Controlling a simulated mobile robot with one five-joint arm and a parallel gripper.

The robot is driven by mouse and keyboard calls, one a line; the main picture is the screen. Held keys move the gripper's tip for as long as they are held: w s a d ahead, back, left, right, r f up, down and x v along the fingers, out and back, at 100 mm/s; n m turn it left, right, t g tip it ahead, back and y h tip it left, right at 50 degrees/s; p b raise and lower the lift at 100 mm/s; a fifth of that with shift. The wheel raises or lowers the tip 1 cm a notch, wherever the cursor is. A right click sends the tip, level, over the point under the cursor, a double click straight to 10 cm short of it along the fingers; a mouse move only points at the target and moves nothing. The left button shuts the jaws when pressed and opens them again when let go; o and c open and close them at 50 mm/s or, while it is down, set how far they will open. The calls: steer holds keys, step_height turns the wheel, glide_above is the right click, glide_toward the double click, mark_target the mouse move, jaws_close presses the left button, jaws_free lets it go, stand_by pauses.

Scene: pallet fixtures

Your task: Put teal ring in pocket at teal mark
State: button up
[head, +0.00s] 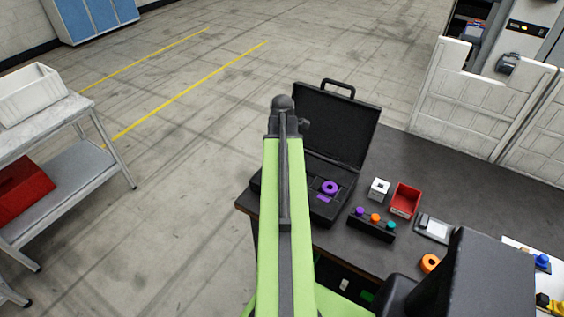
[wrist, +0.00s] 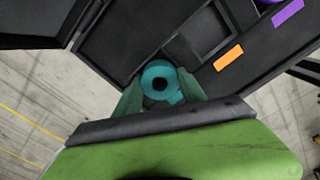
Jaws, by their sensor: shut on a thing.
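The teal ring (wrist: 160,80) is between the fingertips of my gripper (wrist: 161,86), which is shut on it, in the wrist view. An orange mark (wrist: 229,59) and a purple mark (wrist: 287,13) lie to the right of the ring. In the head view my arm hides the gripper, the teal ring and the left part of the case (head: 336,125).
A purple ring (head: 329,187) sits in the case. On the dark table (head: 455,185) are a white block (head: 379,188), a red bin (head: 405,200), a black holder (head: 371,224) with purple, orange and teal tops, and an orange ring (head: 429,263). The case lid stands up behind.

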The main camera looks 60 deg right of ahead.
steer(key=shift+f, duration=0.2)
steer(key=o, duration=1.6)
steer(key=shift+o, duration=0.4)
steer(key=o, duration=0.3)
steer(key=shift+r, duration=0.1)
step_height(320, 180, up, 9)
steer(key=p, duration=0.9)
steer(key=shift+r, duration=0.1)
